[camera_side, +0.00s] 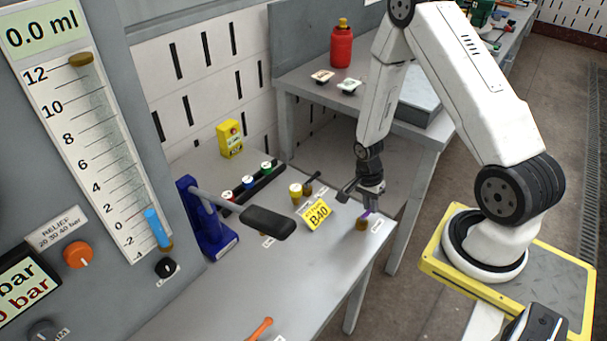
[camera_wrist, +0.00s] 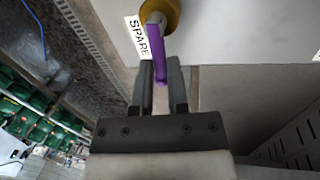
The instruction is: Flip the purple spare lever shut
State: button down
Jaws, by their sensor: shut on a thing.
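The purple spare lever (camera_wrist: 159,55) shows in the wrist view, running from a round brass-coloured valve body (camera_wrist: 172,12) down between my fingertips. A white "SPARE" label (camera_wrist: 137,38) lies beside it. My gripper (camera_wrist: 160,72) is shut on the lever's free end. In the side view, my gripper (camera_side: 369,206) is low at the bench's right corner, just above the brass valve (camera_side: 361,224). Only a small bit of the purple lever (camera_side: 367,212) shows there, as the fingers hide the rest.
A yellow "B40" sign (camera_side: 318,212) stands on the bench (camera_side: 290,275) left of my gripper. Beyond it are small valves (camera_side: 296,190) and a rack with coloured caps (camera_side: 248,185). A blue stand with a black-handled lever (camera_side: 268,222) is further left. An orange lever (camera_side: 260,328) lies at the front.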

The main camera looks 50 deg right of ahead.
jog(key=shift+w+n, duration=0.1)
jog(key=shift+n, duration=0.5)
jog(key=c, duration=0.6)
grip_release()
jog(key=shift+w, duration=0.1)
jog(key=shift+w+r, duration=0.25)
jog(key=shift+r, duration=1)
jog(key=shift+w+r, duration=0.25)
jog(key=shift+r, duration=1.05)
jog(key=shift+w+r, duration=0.25)
jog(key=shift+r, duration=1)
